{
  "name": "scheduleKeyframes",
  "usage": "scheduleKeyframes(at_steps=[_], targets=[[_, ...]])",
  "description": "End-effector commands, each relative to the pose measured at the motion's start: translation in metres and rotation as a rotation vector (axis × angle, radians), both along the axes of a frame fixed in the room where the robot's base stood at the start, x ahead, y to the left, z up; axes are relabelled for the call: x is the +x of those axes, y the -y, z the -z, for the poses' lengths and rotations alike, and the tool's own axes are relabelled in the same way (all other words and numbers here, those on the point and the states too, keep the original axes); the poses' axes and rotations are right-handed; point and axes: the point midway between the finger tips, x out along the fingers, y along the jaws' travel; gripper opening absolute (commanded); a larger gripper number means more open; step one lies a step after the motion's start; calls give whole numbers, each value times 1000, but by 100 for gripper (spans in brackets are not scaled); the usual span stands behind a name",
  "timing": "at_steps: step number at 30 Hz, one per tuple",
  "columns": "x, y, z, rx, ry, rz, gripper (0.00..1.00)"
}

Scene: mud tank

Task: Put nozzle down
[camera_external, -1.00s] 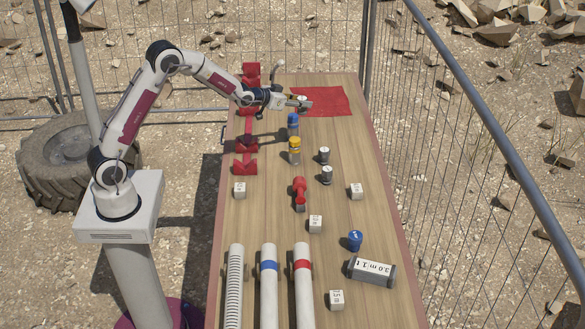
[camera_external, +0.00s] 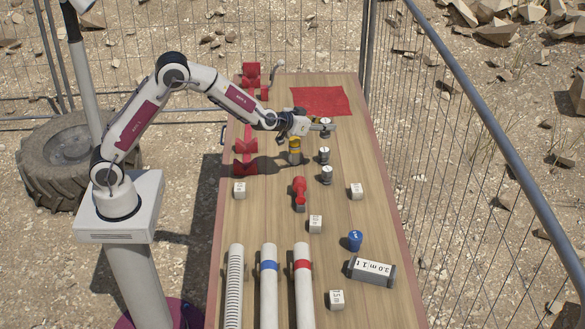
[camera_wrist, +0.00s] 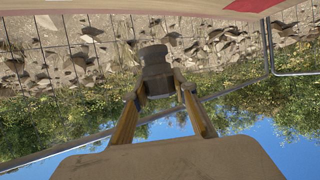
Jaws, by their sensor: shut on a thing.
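My gripper (camera_external: 318,127) is shut on a grey nozzle (camera_external: 325,122) and holds it above the table, in line with two similar grey nozzles. The held nozzle (camera_wrist: 156,70) also shows in the wrist view between the two fingertips (camera_wrist: 156,92), with fence, ground and bushes behind it. One standing nozzle (camera_external: 323,155) is just nearer the camera than my gripper, and the second (camera_external: 326,175) stands nearer still. A yellow-topped fitting (camera_external: 294,150) stands left of them, partly under my gripper.
A red cloth (camera_external: 322,100) lies at the table's far end. A red rack (camera_external: 246,146) runs along the left edge. A red fitting (camera_external: 299,193), white cubes (camera_external: 316,223), a blue fitting (camera_external: 355,240), a grey block (camera_external: 372,271) and pipes (camera_external: 269,290) lie nearer.

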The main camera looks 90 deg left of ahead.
Motion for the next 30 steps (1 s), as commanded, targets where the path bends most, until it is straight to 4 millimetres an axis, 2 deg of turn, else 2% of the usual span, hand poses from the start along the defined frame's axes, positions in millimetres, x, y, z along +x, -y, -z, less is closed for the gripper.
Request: scheduleKeyframes(at_steps=[1, 12, 18, 25, 30], targets=[[4, 15, 1, -1, 0, 4, 5], [15, 108, 17, -1, -1, 6, 5], [14, 147, 25, 1, 0, 9, 5], [11, 183, 33, -1, 0, 15, 5], [11, 178, 58, 0, -2, 11, 5]])
